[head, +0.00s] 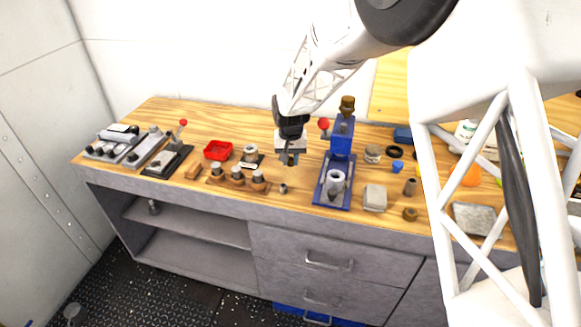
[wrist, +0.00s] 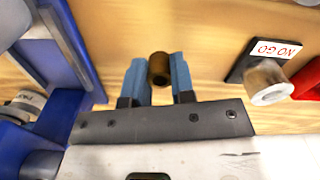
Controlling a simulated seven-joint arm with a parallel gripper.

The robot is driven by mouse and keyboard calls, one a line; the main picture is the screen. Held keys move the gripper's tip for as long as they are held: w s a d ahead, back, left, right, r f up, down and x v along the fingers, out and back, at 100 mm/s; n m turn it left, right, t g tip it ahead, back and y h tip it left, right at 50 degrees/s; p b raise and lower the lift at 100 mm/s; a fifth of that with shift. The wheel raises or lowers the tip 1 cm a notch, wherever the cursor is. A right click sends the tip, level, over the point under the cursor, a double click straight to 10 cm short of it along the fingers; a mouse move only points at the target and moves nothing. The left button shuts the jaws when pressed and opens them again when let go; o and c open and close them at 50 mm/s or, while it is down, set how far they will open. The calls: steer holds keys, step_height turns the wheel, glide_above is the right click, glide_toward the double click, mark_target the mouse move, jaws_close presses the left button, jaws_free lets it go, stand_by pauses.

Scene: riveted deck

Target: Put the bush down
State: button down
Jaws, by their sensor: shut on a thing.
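The bush (wrist: 160,69), a small brown hollow cylinder, sits between the two blue fingertips of my gripper (wrist: 160,80) in the wrist view. The fingers are shut on its sides, and its open end faces the camera. In the head view my gripper (head: 289,158) hangs over the wooden bench top (head: 215,128), left of the blue press. I cannot make out the bush there, and I cannot tell its exact height above the wood.
The blue press (head: 340,140) stands close right of my gripper. Left are a NO GO gauge (wrist: 268,80), a red tray (head: 217,150) and a wooden rack (head: 237,180) with several cylinders. A small dark cylinder (head: 283,188) stands near the front edge. Bare wood lies below my gripper.

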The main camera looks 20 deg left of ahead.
mark_target(290, 166)
steer(key=shift+f, duration=1.75)
steer(key=shift+f, duration=0.1)
steer(key=c, duration=1)
jaws_free()
steer(key=shift+o, duration=0.2)
step_height(290, 166, up, 12)
steer(key=shift+r, duration=0.15)
